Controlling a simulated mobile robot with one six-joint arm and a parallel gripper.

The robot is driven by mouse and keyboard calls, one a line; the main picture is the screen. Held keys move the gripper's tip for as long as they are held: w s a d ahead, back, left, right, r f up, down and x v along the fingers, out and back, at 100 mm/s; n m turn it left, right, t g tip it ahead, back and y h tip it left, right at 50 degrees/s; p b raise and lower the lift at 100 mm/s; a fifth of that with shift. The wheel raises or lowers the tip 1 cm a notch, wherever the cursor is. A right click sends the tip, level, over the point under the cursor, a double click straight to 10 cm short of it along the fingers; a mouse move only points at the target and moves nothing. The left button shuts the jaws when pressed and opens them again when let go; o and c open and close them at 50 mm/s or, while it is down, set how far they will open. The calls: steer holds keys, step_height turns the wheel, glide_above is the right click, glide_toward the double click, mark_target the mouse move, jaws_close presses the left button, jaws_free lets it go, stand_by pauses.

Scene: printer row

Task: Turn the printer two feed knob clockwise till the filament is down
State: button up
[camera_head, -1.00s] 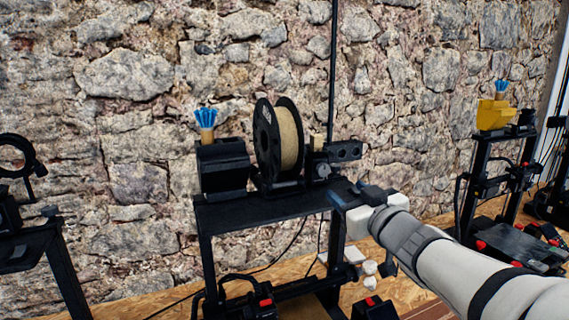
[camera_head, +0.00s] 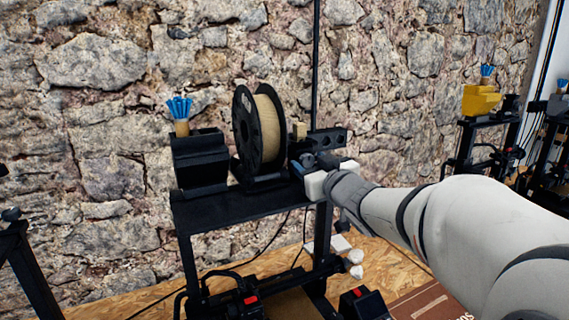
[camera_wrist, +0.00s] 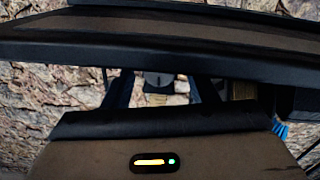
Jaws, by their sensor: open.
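The feed knob (camera_wrist: 158,79) shows as a small grey round part between the two dark fingers of my gripper (camera_wrist: 164,92) in the wrist view, with a gap on each side. In the head view my gripper (camera_head: 312,166) is at the right end of the middle printer's (camera_head: 245,212) top bar, in front of the feeder block, and largely hides the knob. The fingers are open; I cannot tell how deep the knob sits between them. A spool of tan filament (camera_head: 268,127) stands upright on the bar, left of the gripper. The filament strand itself is too small to make out.
A black holder with blue-tipped tools (camera_head: 180,108) stands left of the spool. A stone wall is close behind. Another printer with a yellow part (camera_head: 480,100) stands at the right, and part of one at the far left. White pieces (camera_head: 354,263) lie below the gripper.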

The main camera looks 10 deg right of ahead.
steer(key=c, duration=1)
steer(key=shift+o, duration=0.2)
steer(key=shift+r+m+p, duration=0.15)
steer(key=shift+m+p, duration=0.15)
steer(key=shift+p, duration=0.1)
steer(key=shift+r+m+p, duration=0.1)
steer(key=shift+m+p, duration=0.7)
steer(key=shift+p, duration=0.15)
steer(key=shift+m+p, duration=1.45)
steer(key=shift+m, duration=0.35)
